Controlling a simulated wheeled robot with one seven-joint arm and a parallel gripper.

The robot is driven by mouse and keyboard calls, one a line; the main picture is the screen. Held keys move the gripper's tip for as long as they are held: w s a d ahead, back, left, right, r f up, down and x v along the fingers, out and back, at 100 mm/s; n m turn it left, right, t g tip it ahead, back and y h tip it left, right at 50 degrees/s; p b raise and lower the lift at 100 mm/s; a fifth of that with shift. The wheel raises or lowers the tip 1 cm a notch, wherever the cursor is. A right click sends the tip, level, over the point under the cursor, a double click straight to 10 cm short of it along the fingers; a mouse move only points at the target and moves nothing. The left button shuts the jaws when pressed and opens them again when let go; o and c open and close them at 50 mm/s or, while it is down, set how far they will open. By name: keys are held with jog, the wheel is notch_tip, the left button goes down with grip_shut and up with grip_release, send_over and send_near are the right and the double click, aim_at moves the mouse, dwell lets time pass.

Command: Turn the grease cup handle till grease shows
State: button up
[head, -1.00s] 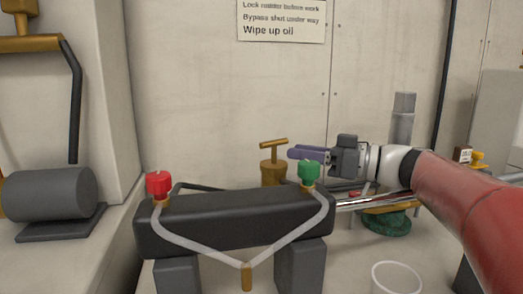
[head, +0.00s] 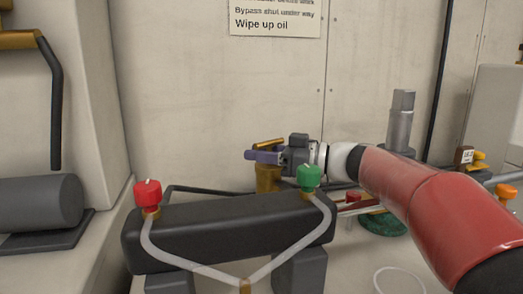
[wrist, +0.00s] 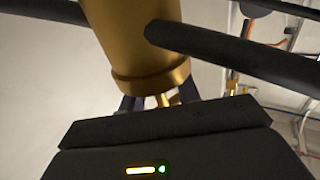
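The brass grease cup (head: 267,178) stands upright behind the black block, with its T-shaped handle (head: 268,143) on top. My gripper (head: 262,156) reaches in from the right, its purple fingers level with the space just below the handle's crossbar. In the wrist view the cup's brass body (wrist: 138,45) fills the top middle, with its collar close to my gripper (wrist: 160,101). A piece of brass shows between the two fingers, which look apart; I cannot tell whether they touch it. No grease can be made out.
The black block (head: 230,225) carries a red knob (head: 147,194) and a green knob (head: 308,178), close below my wrist. Dark pipes (wrist: 235,52) run beside the cup.

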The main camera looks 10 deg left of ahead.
grip_shut()
jog(key=shift+f+b, duration=0.25)
jog(key=shift+b, duration=0.55)
jog(key=m+t+b, duration=0.1)
jog(key=b, duration=0.2)
jog(key=shift+f+t, duration=0.2)
jog(key=shift+t, duration=0.2)
jog(key=m+t+b, duration=0.1)
jog(key=b, duration=0.1)
jog(key=m+t+h+b, duration=0.1)
jog(key=b, duration=0.1)
jog(key=shift+w+t, duration=0.15)
jog(key=shift+t, duration=0.15)
jog(key=shift+w+r+m+t+h+b, duration=0.15)
jog(key=shift+r+m+t+h+b, duration=0.2)
jog(key=shift+m+t+h+b, duration=0.45)
jog(key=shift+y, duration=0.3)
